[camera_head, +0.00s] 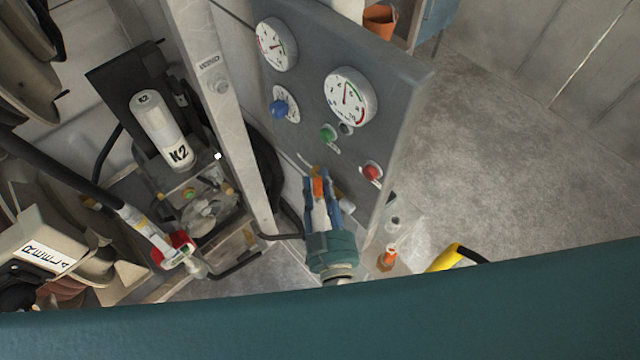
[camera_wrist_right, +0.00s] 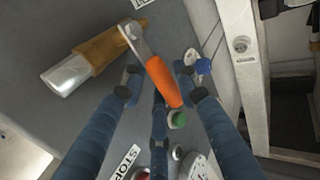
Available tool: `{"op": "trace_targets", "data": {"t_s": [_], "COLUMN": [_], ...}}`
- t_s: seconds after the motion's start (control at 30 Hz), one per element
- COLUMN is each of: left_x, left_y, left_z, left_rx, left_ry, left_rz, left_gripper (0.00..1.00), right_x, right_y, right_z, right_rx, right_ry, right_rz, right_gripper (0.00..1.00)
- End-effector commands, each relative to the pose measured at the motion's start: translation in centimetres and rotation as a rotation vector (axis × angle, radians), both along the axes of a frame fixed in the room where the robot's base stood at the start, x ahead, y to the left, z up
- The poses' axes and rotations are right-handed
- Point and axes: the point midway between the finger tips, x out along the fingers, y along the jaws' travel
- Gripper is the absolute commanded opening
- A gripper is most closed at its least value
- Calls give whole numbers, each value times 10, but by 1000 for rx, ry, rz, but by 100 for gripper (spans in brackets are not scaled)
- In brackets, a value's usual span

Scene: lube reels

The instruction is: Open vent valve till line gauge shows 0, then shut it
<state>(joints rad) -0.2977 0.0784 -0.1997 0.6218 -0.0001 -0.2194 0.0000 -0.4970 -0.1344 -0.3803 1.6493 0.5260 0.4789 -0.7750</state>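The vent valve shows an orange lever handle (camera_wrist_right: 163,82) on a silver arm and a brass-coloured body (camera_wrist_right: 103,50) with a silver end. In the head view the orange handle (camera_head: 318,188) sits low on the grey panel. My right gripper (camera_head: 321,182) is at the handle. In the right wrist view its blue fingers (camera_wrist_right: 157,78) are spread on both sides of the handle, with visible gaps. Two white round gauges, an upper left one (camera_head: 276,44) and a larger right one (camera_head: 350,96), are on the panel. Their readings and labels are too small to tell. My left gripper is not in view.
The panel (camera_head: 400,85) carries a blue knob (camera_head: 279,108), a green button (camera_head: 327,133) and a red button (camera_head: 371,172). Open concrete floor (camera_head: 500,150) lies to the right.

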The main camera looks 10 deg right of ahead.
Motion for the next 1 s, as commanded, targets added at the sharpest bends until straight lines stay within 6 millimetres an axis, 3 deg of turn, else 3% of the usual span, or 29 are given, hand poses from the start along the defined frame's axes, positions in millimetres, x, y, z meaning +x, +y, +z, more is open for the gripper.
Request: {"op": "trace_targets", "data": {"t_s": [0.03,0.1,0.13,0.47,0.67,1.0], "left_x": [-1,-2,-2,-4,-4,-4], "left_y": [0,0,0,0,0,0], "left_z": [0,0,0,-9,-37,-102], "left_rx": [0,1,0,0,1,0], "left_ry": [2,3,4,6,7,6], "left_rz": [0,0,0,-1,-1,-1], "left_gripper": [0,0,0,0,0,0], "right_x": [0,0,0,-2,-7,-19], "right_y": [0,0,0,-1,-4,-12], "right_z": [0,0,0,-3,-10,-16], "right_rx": [0,0,0,12,65,216], "right_ry": [0,0,0,-19,-94,-298], "right_rz": [0,0,0,1,3,3], "right_gripper": [16,2,0,0,0,0]}}
